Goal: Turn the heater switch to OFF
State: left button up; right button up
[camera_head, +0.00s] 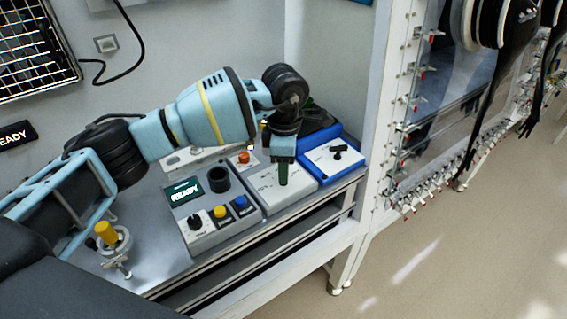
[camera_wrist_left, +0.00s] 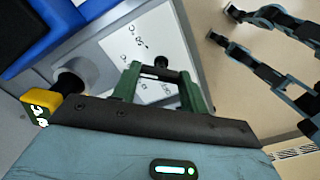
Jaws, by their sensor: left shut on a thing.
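My left gripper (camera_head: 283,178) reaches from the left over the bench, pointing down at the pale middle control box (camera_head: 262,182). In the left wrist view its two green fingers (camera_wrist_left: 160,78) stand on either side of a small black switch knob (camera_wrist_left: 160,62) and are shut on it. The knob sits on a white panel (camera_wrist_left: 147,42) with dark markings too small to read, so I cannot tell its setting. In the head view the fingers and wrist hide the knob.
A blue-edged box (camera_head: 353,169) with a black handle stands close on the right. A glovebox frame (camera_head: 376,110) rises beyond.

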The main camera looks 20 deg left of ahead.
dwell(0.5)
pick_arm(q)
jog(key=o, duration=1)
jog(key=shift+r, duration=0.1)
notch_tip(320, 180, up, 8)
jog(key=shift+f, duration=0.2)
